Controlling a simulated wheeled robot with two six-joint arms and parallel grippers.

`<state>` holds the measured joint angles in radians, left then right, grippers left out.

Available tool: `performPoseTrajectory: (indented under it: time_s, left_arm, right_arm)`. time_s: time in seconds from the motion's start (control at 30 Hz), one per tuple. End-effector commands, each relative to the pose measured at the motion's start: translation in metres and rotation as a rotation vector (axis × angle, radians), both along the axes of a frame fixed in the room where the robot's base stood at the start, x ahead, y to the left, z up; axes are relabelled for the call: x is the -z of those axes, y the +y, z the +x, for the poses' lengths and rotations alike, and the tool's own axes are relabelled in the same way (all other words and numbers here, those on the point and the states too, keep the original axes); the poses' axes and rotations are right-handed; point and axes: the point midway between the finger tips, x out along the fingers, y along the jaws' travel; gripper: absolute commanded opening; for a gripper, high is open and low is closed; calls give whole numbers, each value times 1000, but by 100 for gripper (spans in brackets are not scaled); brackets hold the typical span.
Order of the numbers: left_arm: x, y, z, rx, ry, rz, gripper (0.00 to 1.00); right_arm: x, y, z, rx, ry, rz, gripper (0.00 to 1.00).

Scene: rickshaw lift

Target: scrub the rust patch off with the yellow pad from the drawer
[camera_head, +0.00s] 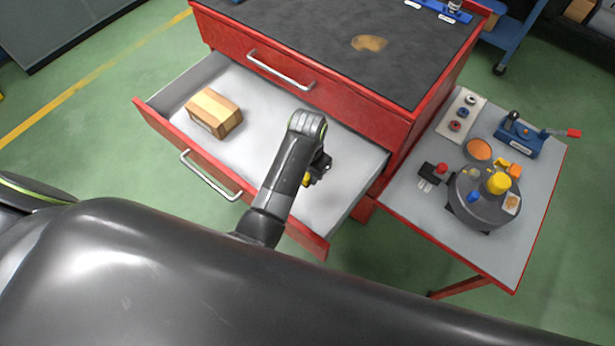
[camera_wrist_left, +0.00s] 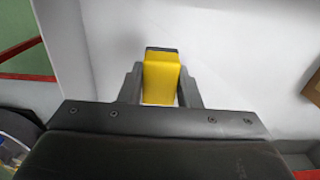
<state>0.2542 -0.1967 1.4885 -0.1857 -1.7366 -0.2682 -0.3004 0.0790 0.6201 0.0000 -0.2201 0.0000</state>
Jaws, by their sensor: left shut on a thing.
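My left gripper (camera_wrist_left: 161,88) is shut on the yellow pad (camera_wrist_left: 161,72), which has a dark strip at its far end. In the head view my left arm reaches into the open drawer (camera_head: 330,205), and the gripper (camera_head: 311,178) is mostly hidden behind the wrist. Only a bit of yellow shows there. I cannot tell whether the pad touches the drawer floor. The rust patch (camera_head: 369,43) is a brown stain on the dark top of the red cabinet (camera_head: 310,35). My right gripper is in neither view.
A cardboard-coloured box (camera_head: 214,113) lies in the drawer's left part. A side table (camera_head: 408,200) on the right holds a round grey turntable (camera_head: 485,212) with small parts and a blue clamp device (camera_head: 520,135). A blue holder (camera_head: 440,10) sits at the cabinet top's back edge.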

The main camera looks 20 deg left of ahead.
Motion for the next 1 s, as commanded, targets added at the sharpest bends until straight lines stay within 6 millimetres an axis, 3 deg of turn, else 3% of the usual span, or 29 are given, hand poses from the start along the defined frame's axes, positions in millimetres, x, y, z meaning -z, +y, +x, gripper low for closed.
performPoseTrajectory:
  time_s: [0.27,0.3,0.43,1.0]
  left_arm:
    - [-3,0,0,0,-1,0,8]
    - [-3,0,0,0,-1,0,28]
    - [-3,0,0,0,-1,0,12]
    - [-2,0,0,0,-1,0,12]
  right_arm:
    - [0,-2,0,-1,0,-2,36]
    - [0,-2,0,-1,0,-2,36]
    - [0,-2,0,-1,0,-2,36]
    - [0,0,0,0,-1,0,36]
